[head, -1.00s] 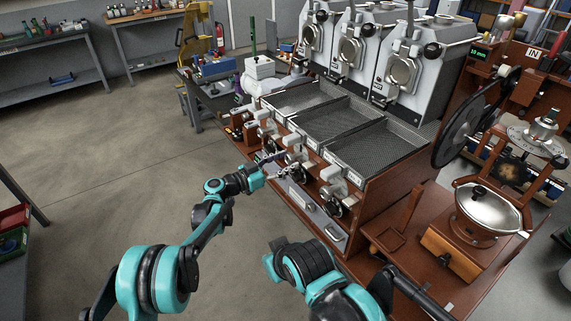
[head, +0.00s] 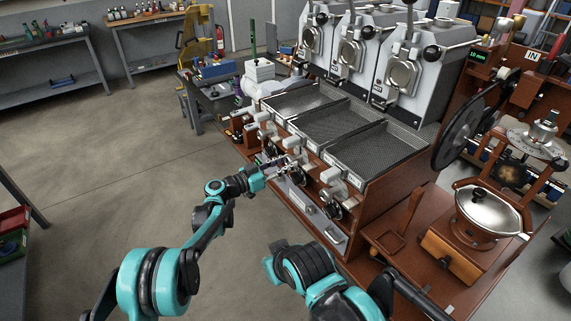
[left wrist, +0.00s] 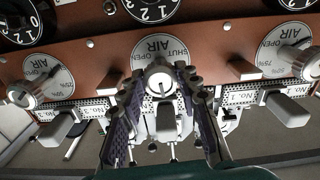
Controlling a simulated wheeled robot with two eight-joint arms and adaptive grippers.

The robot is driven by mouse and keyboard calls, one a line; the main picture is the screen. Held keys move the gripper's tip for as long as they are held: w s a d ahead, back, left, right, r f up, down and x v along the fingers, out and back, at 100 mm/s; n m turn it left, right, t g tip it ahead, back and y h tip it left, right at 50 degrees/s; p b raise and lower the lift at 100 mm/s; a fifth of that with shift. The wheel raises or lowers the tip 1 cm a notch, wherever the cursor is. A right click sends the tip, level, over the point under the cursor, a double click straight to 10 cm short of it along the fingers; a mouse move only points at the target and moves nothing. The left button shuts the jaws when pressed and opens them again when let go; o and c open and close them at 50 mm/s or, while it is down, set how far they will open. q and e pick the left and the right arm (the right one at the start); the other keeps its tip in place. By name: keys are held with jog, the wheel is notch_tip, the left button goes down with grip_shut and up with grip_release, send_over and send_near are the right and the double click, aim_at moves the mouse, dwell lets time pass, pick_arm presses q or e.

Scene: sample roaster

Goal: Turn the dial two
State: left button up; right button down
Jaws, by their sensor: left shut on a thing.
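The middle air dial's metal knob (left wrist: 160,82) sticks out from a round white plate (left wrist: 178,47) marked AIR, OPEN and SHUT on the brown front panel. My left gripper (left wrist: 162,100) has its two dark, ridged fingers on either side of this knob and is shut on it. In the head view my left gripper (head: 284,166) is at the roaster's front, by the middle unit; the knob is small and partly hidden there. Similar air knobs stand to the left (left wrist: 22,94) and right (left wrist: 308,64) in the wrist view. My right gripper is not in view; only part of that arm shows.
Numbered dials (left wrist: 152,8) sit beyond the air plates in the wrist view. Pale levers (left wrist: 288,110) stick out close beside the knobs. The mesh cooling trays (head: 375,155) lie above the panel. The floor (head: 100,170) left of the roaster is clear.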

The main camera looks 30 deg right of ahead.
pick_arm(q)
jog(key=n, duration=1.7)
jog(key=shift+r, duration=0.1)
jog(key=n, duration=0.5)
jog(key=shift+n+p, duration=0.3)
jog(key=shift+n, duration=0.1)
jog(key=shift+s, duration=0.1)
jog(key=o, duration=1.2)
jog(key=shift+c, duration=0.2)
